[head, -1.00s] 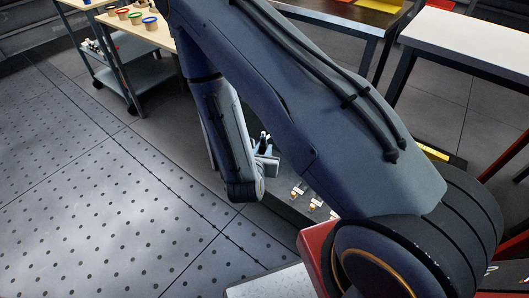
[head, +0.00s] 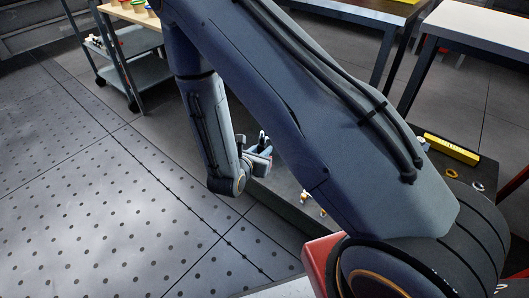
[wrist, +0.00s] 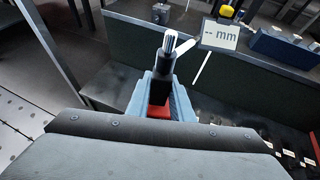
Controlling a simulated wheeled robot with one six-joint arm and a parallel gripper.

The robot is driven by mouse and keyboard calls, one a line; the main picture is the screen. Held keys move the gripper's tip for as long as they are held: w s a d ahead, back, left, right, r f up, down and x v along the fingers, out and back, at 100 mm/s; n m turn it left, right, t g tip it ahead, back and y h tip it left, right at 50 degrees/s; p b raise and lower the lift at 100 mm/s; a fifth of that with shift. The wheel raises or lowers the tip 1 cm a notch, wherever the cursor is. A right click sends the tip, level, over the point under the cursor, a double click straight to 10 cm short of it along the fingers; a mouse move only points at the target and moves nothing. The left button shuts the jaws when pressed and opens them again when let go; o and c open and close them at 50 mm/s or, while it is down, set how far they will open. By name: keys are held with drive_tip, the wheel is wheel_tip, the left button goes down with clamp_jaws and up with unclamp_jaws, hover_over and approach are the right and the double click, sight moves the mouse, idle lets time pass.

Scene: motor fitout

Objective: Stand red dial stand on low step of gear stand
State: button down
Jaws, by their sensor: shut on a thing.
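My gripper (wrist: 160,100) shows in the wrist view with its pale blue fingers shut on the red dial stand (wrist: 159,112). The stand's red base is between the fingers. Its dark post rises to a silver tip, roughly upright in the picture. A "-- mm" panel (wrist: 220,35) shows beside the tip; I cannot tell if it is joined to the post. In the head view my gripper (head: 262,148) is small and partly behind my arm. A dark stepped structure (wrist: 130,42) lies beyond the gripper, probably the gear stand; its lower level (wrist: 112,85) looks bare on the left.
A blue block (wrist: 284,46) and a yellow-topped item (wrist: 227,12) stand on the upper level. Small pale-tagged parts (wrist: 289,153) lie at lower right. In the head view, a grey cart (head: 150,65) and a white-topped table (head: 480,30) stand behind; perforated floor (head: 90,200) is open at left.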

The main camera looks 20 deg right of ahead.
drive_tip(key=w+a+f+m+g+h+b, duration=0.1)
drive_tip(key=w+a+f+b, duration=0.2)
drive_tip(key=f+b, duration=0.6)
drive_tip(key=w+a+f+m+g+h+b, duration=0.1)
drive_tip(key=w+a+f+m+b, duration=0.1)
drive_tip(key=f+b, duration=0.7)
drive_tip(key=shift+w+a+f+g+h+b, duration=0.35)
drive_tip(key=shift+w+a+b, duration=0.55)
drive_tip(key=shift+a+b, duration=0.4)
drive_tip(key=shift+a+p, duration=0.1)
drive_tip(key=shift+p, duration=0.2)
drive_tip(key=d+r+b+x, duration=0.1)
drive_tip(key=r+b+x, duration=0.1)
drive_tip(key=x, duration=1.4)
drive_tip(key=shift+w+r+b, duration=0.3)
drive_tip(key=shift+b, duration=0.1)
drive_tip(key=shift+d+p, duration=0.1)
drive_tip(key=shift+p, duration=0.25)
idle(0.8)
drive_tip(key=shift+f, duration=0.4)
idle(0.6)
